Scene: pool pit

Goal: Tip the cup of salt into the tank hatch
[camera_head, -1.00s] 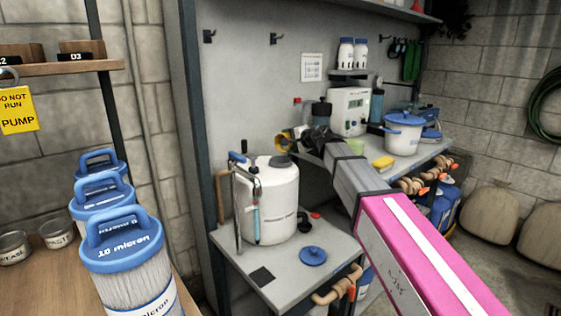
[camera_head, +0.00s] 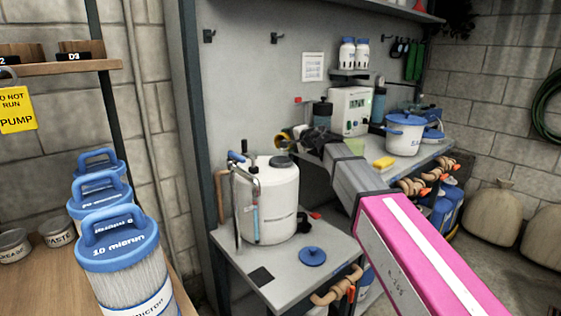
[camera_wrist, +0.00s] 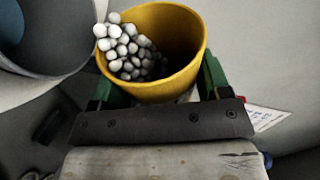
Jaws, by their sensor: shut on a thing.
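The yellow cup (camera_wrist: 181,84) is in my gripper (camera_wrist: 158,82), whose green fingers are shut on either side of it. White salt pellets (camera_wrist: 127,48) are heaped against the cup's upper-left side, up to its rim. The cup also shows small in the head view (camera_head: 282,142), above the white tank (camera_head: 266,208). The tank's dark round hatch (camera_head: 281,161) is on its top, just below the cup. In the wrist view the hatch's grey collar (camera_wrist: 62,62) stands left of the cup, close to its rim. I cannot tell whether they touch.
A blue lid (camera_head: 312,256) lies on the low bench beside the tank. A hand pump with a pipe (camera_head: 236,190) stands at the tank's left. A control box (camera_head: 350,110) and a white pot (camera_head: 404,134) are behind my arm. Blue-topped filters (camera_head: 118,235) stand at front left.

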